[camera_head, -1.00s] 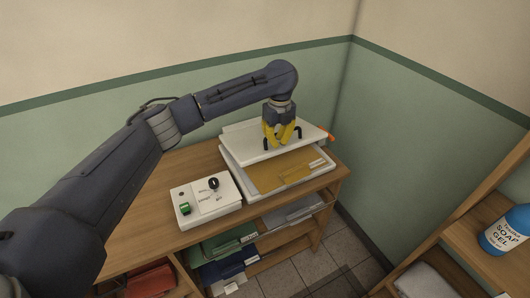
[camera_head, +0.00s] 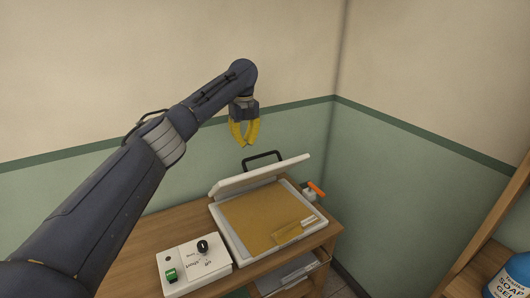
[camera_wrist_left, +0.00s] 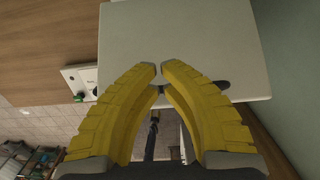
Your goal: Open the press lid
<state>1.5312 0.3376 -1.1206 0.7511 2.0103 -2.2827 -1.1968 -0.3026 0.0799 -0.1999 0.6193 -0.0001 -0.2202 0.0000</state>
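The press (camera_head: 240,252) stands on the wooden table in the head view. Its white lid (camera_head: 262,176) is raised and tilted up from the bed, on which a brown sheet (camera_head: 258,222) lies. The lid's black handle (camera_head: 262,155) sticks up from its upper side. My left gripper (camera_head: 247,146), with yellow curved fingers, is just above and left of the handle in the picture, apparently clear of it. Its tips nearly meet with a slim gap, and nothing shows between them. In the left wrist view the fingertips (camera_wrist_left: 160,70) are in front of the pale lid (camera_wrist_left: 185,35). My right gripper is not seen.
A white control box (camera_head: 195,266) with a black knob and green switch is at the press's left. An orange-tipped item (camera_head: 316,188) is at its right. Green walls close off the back and right. A blue soap gel bottle (camera_head: 510,278) is at the far right.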

